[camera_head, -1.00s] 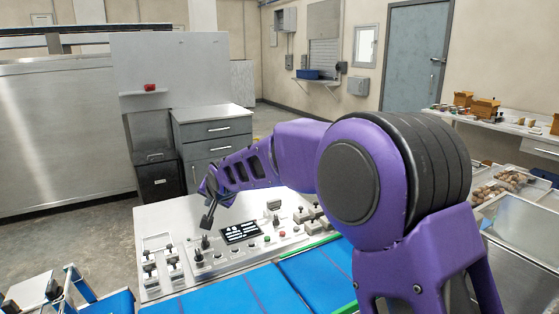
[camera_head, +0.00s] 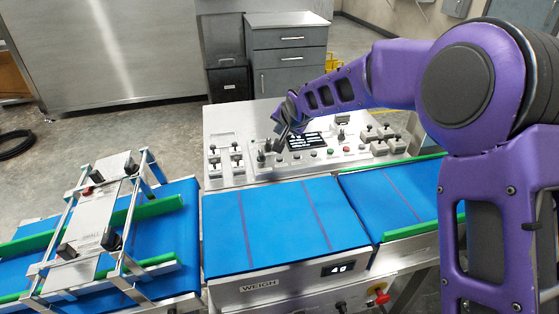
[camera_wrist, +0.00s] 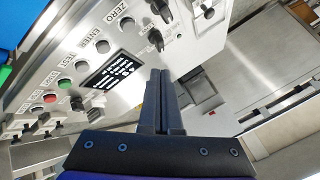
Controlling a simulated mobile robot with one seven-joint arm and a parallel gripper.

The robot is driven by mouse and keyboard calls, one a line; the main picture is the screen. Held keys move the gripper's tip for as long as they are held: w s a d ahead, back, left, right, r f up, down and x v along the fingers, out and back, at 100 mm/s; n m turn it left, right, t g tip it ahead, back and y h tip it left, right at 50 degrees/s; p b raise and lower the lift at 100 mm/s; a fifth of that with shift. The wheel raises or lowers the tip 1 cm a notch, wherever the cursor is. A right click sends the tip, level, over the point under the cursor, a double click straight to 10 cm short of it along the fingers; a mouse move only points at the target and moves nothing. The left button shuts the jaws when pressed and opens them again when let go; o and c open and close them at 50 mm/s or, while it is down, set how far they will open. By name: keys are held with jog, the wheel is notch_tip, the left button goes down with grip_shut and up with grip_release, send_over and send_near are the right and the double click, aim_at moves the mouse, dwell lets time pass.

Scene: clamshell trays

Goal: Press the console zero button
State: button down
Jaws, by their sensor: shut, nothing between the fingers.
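The console (camera_head: 225,120) is a pale panel behind the blue weigh belt, with a dark display (camera_head: 305,141), a row of round buttons and several black knobs. In the wrist view, the zero button (camera_wrist: 127,24) is a grey round cap beside the printed word ZERO, at the upper end of the button row. My gripper (camera_head: 283,134) is shut and empty, hanging over the console just left of the display. In the wrist view its fingertips (camera_wrist: 160,72) are together, below and right of the zero button in the picture. They appear apart from the panel; the exact height is unclear.
The ENTER button (camera_wrist: 103,46) and black knobs (camera_wrist: 156,40) lie close to the zero button. The weigh belt (camera_head: 270,225) stands in front of the console. A metal frame (camera_head: 100,210) stands over the left belt. Grey drawers (camera_head: 288,60) stand behind.

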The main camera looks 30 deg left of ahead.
notch_tip(320, 180, down, 5)
jog(key=shift+f+b, duration=0.1)
jog(key=shift+b, duration=1.05)
jog(key=shift+f, duration=0.6)
jog(key=shift+f, duration=0.1)
dwell(0.5)
jog(key=shift+f, duration=0.3)
jog(key=shift+f, duration=0.45)
dwell(0.7)
jog(key=shift+r, duration=0.85)
jog(key=shift+r, duration=0.1)
jog(key=shift+r+p, duration=1.5)
jog(key=shift+r, duration=0.9)
